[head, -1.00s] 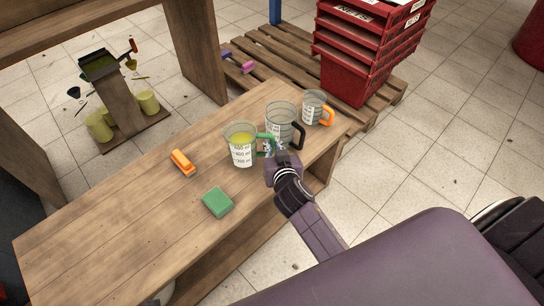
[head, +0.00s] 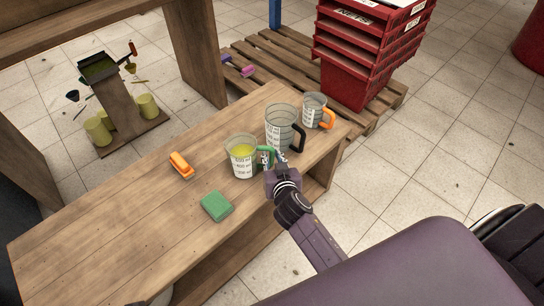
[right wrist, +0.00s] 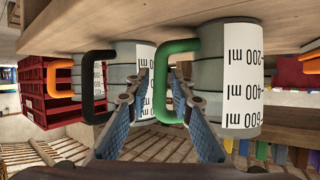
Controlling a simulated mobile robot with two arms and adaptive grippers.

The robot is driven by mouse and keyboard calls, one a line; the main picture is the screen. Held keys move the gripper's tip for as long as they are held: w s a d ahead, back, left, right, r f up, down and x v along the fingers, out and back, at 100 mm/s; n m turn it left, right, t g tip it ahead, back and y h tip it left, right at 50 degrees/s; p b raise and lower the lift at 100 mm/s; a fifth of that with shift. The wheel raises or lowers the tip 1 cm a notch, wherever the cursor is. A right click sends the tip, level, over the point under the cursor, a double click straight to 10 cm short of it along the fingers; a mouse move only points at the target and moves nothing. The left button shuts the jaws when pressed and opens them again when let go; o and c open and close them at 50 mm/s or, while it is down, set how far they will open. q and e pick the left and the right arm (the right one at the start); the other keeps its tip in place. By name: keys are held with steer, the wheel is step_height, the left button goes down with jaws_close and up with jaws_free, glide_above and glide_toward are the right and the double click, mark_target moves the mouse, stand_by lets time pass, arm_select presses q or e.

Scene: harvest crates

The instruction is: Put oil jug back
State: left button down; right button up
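The oil jug (head: 242,161) is a clear measuring jug with a green handle, white scale and yellow liquid. It is upright at the bench, left of two other jugs; its base is at or very near the top. My right gripper (head: 275,160) is at its green handle. In the right wrist view, which is upside down, the oil jug (right wrist: 225,75) has its handle between the two fingertips (right wrist: 162,85), one finger inside the loop. The fingers look closed on the handle, though contact is hard to see. My left gripper is out of view.
A black-handled jug (head: 280,128) stands close beside the oil jug, and an orange-handled jug (head: 314,108) beyond it. A green sponge (head: 216,206) and an orange brush (head: 181,165) lie on the wooden bench (head: 110,235). Red crates (head: 350,80) stand on a pallet behind.

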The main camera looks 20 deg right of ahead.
steer(key=shift+o, duration=0.3)
